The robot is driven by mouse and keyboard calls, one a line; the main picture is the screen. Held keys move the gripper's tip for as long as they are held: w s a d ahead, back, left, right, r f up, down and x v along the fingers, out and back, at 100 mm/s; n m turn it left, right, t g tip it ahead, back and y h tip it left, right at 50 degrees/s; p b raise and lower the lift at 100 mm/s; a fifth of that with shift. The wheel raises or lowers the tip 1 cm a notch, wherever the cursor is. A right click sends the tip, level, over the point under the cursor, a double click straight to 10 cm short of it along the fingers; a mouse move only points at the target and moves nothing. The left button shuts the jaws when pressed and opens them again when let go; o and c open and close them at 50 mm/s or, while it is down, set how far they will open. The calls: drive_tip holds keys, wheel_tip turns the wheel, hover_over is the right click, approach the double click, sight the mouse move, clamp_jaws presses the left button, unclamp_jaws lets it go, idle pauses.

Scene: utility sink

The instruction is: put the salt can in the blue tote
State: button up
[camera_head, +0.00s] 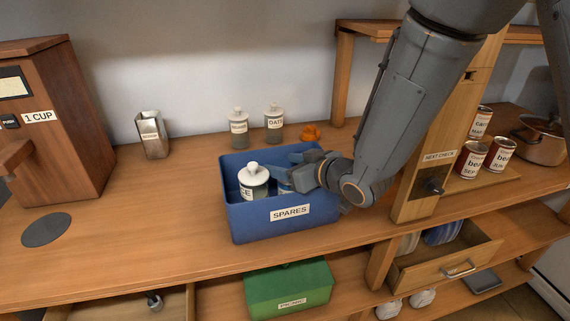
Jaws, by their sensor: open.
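The blue tote (250,221), labelled SPARES, stands on the wooden counter. A white-lidded glass jar (254,186) with a label ending in CE stands in its left part. Beside it to the right, a blue item with a pale patch (285,188) shows low inside the tote. It may be the salt can, but my gripper and the tote wall hide most of it and no SALT label is readable. My gripper (286,172) is open, reaching from the right over the tote's inside, just above the blue item. I cannot tell whether they touch.
Two labelled jars (239,128) (274,123) and an orange object (311,132) stand behind the tote. A metal canister (152,135) and a wooden dispenser (60,130) are left. Red cans (470,160) and a pot (540,139) are right.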

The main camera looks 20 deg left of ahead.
drive_tip(key=shift+s+d+p, duration=0.3)
drive_tip(key=p+v, duration=0.2)
drive_tip(key=v, duration=0.9)
drive_tip(key=shift+r+p, duration=0.3)
drive_tip(key=shift+r, duration=0.15)
drive_tip(key=shift+d, duration=0.15)
